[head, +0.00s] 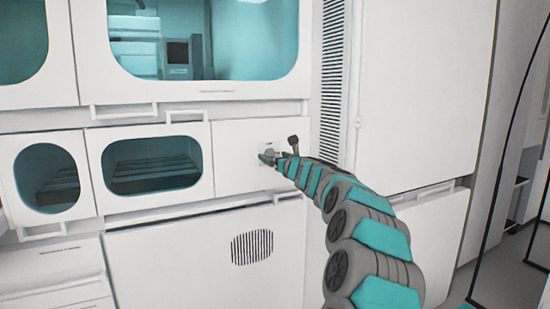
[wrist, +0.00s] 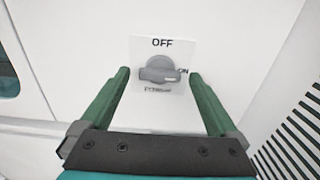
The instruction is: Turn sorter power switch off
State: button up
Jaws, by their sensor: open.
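The sorter power switch (wrist: 158,70) is a grey rotary knob on a white label plate (wrist: 163,48) in the wrist view. The plate reads OFF at the top and ON at the right. The knob's handle lies roughly horizontal, with one end toward ON. My gripper (wrist: 160,82) is open, with its green fingers on either side of the knob; I cannot tell whether they touch it. In the head view my gripper (head: 267,158) is at the white panel, partly covering the switch (head: 270,153).
The white panel (head: 232,172) sits right of a teal-windowed compartment (head: 150,165). A dark vent grille (head: 333,80) runs up the right side, also seen in the wrist view (wrist: 290,140). A handle rail (head: 200,210) sticks out below the panel.

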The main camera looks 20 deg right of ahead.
jog(key=shift+c, duration=0.3)
jog(key=c, duration=1.3)
jog(key=shift+n, duration=0.3)
jog(key=n+b, duration=0.1)
jog(key=n, duration=0.2)
jog(key=shift+a+f+n+b, duration=0.1)
jog(key=shift+n+b, duration=0.2)
jog(key=shift+n, duration=0.1)
jog(key=n+b, duration=0.2)
jog(key=n, duration=0.3)
jog(key=n+b, duration=0.3)
jog(key=n, duration=0.1)
jog(key=shift+n, duration=0.4)
jog(key=shift+n+b, duration=1.35)
jog(key=shift+n, duration=0.45)
